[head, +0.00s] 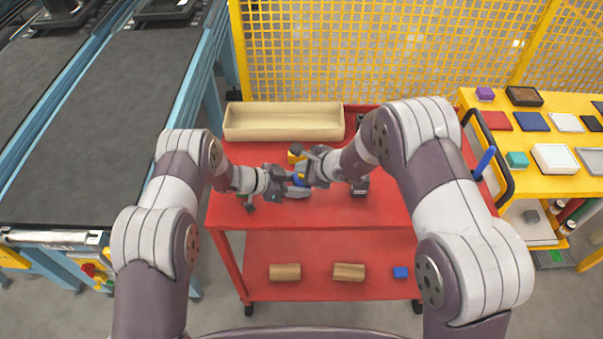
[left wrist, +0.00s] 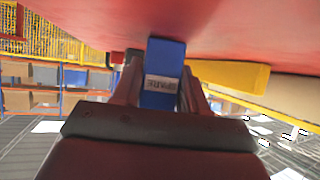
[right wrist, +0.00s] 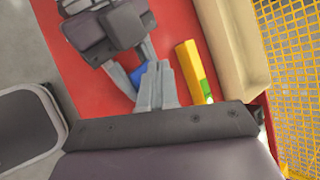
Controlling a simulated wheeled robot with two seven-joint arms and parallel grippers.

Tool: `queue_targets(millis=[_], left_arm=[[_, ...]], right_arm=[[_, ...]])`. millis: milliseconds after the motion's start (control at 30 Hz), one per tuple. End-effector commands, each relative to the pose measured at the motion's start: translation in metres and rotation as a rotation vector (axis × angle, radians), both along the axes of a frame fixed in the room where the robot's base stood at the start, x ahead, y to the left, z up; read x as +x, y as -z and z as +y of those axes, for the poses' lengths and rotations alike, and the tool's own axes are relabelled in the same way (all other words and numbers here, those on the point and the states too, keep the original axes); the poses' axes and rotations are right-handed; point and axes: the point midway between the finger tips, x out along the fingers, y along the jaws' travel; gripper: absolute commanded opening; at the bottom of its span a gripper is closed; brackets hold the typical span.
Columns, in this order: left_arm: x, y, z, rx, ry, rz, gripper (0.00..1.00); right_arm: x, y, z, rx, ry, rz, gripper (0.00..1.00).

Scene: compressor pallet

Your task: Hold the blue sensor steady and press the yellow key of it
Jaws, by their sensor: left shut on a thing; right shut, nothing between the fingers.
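The blue sensor (head: 299,179) is held above the red cart top. In the left wrist view the sensor (left wrist: 166,62) stands between my left fingers, with a grey printed label facing the camera. My left gripper (head: 288,184) is shut on it. My right gripper (head: 309,173) is shut and empty, its fingertips close beside the sensor. In the right wrist view these fingers (right wrist: 155,80) lie next to the blue body (right wrist: 137,76), partly covering it; I cannot tell whether they touch. The yellow key cannot be made out in any view.
A yellow block (right wrist: 192,68) with a green side lies on the red cart top (head: 330,210) behind the grippers. A long beige tray (head: 284,133) stands at the cart's back. A small black box (head: 360,189) sits right of the grippers. A yellow table (head: 530,150) stands right, conveyors left.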

Motion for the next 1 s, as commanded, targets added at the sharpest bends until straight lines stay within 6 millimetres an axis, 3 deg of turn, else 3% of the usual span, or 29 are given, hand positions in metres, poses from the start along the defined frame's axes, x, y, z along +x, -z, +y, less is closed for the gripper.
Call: queue_targets(millis=[1000], left_arm=[[-0.0004,0.0007,0.0000,0.001,0.000,0.002,0.26]], right_arm=[[-0.0003,0.0090,-0.0001,-0.001,-0.001,0.001,0.00]])
